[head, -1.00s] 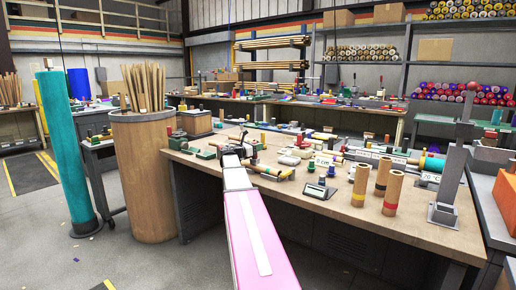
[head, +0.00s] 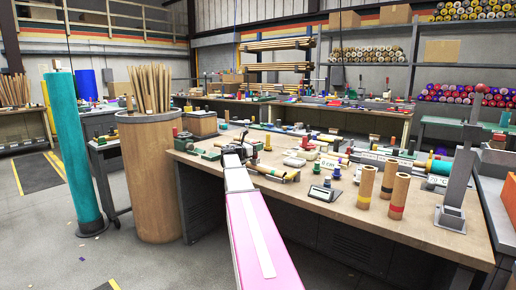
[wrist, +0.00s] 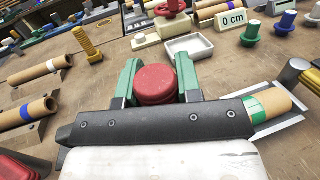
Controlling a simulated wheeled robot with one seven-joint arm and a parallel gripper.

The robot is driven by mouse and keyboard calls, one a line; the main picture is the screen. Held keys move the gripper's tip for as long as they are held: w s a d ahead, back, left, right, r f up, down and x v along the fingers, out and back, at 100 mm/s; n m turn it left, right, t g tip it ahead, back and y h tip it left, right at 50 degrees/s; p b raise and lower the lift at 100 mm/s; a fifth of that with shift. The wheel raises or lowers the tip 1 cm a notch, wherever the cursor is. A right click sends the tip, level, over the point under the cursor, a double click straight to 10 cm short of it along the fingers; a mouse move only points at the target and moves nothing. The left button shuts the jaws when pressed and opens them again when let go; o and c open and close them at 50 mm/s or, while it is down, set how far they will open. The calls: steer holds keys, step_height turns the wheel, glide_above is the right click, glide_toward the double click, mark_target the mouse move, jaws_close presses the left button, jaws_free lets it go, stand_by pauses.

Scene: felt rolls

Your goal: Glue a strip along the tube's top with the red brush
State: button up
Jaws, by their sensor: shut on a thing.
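My gripper (wrist: 157,72) has two green fingers shut on the red brush (wrist: 154,86). From above, only the brush's round red top shows; its bristles are hidden. A cardboard tube (wrist: 277,101) with a green band lies in a grey metal cradle (wrist: 279,123), just right of the brush. The dark gripper body covers the rest of that tube, so I cannot tell whether the brush touches it. In the head view, my gripper (head: 243,150) is over the near left part of the workbench (head: 420,224), and the brush is too small to make out.
Two more banded tubes lie in cradles at the left of the wrist view, one of them here (wrist: 40,69). A white tray (wrist: 189,46) and a "0 cm" sign (wrist: 233,18) stand beyond the brush. Upright tubes (head: 366,187) stand on the bench to the right.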

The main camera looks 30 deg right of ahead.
steer(key=shift+w+a+f, duration=0.1)
steer(key=shift+w+a, duration=0.2)
steer(key=shift+w, duration=0.45)
steer(key=shift+w+a+f, duration=0.1)
steer(key=shift+w+a, duration=0.2)
steer(key=shift+w, duration=0.45)
steer(key=shift+w, duration=0.1)
steer(key=w, duration=0.1)
steer(key=w+a, duration=0.1)
steer(key=shift+w+a, duration=0.15)
steer(key=shift+w, duration=0.25)
steer(key=shift+s, duration=0.1)
steer(key=shift+s+d+r, duration=0.1)
steer(key=shift+s+d, duration=0.25)
steer(key=shift+s, duration=0.35)
steer(key=shift+s+d+r, duration=0.1)
steer(key=shift+s+d, duration=0.2)
steer(key=shift+s, duration=0.4)
steer(key=shift+s, duration=0.15)
